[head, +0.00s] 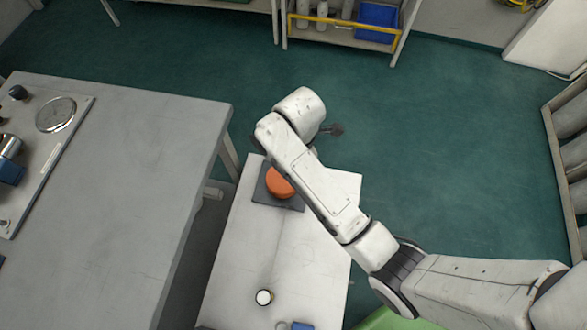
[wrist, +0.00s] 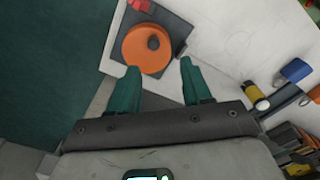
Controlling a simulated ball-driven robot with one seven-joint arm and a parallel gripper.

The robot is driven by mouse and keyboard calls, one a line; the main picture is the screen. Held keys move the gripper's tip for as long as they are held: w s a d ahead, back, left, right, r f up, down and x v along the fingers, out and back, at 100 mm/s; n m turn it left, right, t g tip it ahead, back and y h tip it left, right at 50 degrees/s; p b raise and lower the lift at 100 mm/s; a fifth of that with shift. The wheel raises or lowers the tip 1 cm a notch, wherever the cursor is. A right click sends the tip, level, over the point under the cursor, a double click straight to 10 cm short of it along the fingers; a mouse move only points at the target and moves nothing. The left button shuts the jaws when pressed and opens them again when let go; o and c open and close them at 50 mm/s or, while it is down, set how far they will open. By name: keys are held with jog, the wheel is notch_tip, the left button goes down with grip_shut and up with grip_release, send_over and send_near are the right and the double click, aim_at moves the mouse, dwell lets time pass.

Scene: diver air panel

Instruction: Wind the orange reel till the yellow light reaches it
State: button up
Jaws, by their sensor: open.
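The orange reel (head: 279,184) is a flat round disc on a dark square base (head: 262,194) at the far end of the white bench, partly covered by my arm in the head view. In the wrist view the reel (wrist: 136,52) carries a dark knob (wrist: 153,43) off its centre. My gripper (wrist: 159,67) is open, its two green fingers apart and empty, pointing toward the reel's near edge. I cannot tell whether the fingers touch anything. I cannot make out a lit yellow light; a small red part (wrist: 138,5) sits at the base's edge.
A grey table (head: 130,150) stands to the left. Green floor (head: 440,150) is clear to the right.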

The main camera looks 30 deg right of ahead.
jog(key=w+n, duration=0.1)
send_near(282, 179)
jog(key=f, duration=0.1)
jog(key=s+d+f, duration=0.1)
jog(key=f, duration=0.1)
jog(key=s+d+f, duration=0.1)
jog(key=f, duration=0.1)
jog(key=shift+s+d+f+b, duration=0.1)
jog(key=shift+d+f+b, duration=0.05)
jog(key=shift+d+b, duration=0.15)
jog(key=shift+c, duration=0.4)
grip_shut()
